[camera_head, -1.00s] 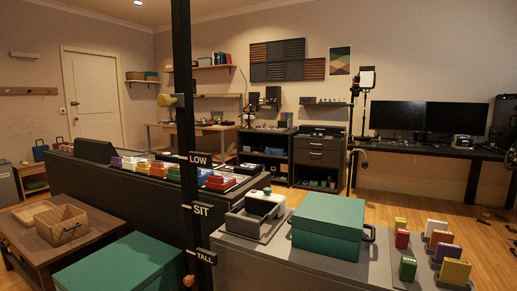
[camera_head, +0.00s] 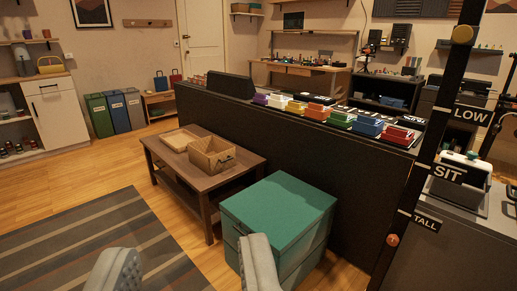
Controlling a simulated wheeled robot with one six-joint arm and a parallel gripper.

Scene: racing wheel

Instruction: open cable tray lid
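I cannot make out for certain which thing is the cable tray lid. A green lidded box (camera_head: 280,215) stands right of the low table, and its lid looks shut. My gripper (camera_head: 188,245) shows as two pale grey fingers at the bottom edge, set wide apart with nothing between them. The right finger overlaps the front of the green box in the picture; I cannot tell whether they touch.
A dark low table (camera_head: 178,172) holds a brown open basket (camera_head: 212,155). A long black counter (camera_head: 270,140) carries several coloured boxes. A black post (camera_head: 432,140) reads LOW, SIT, TALL. A striped rug (camera_head: 90,235) lies on open floor at left.

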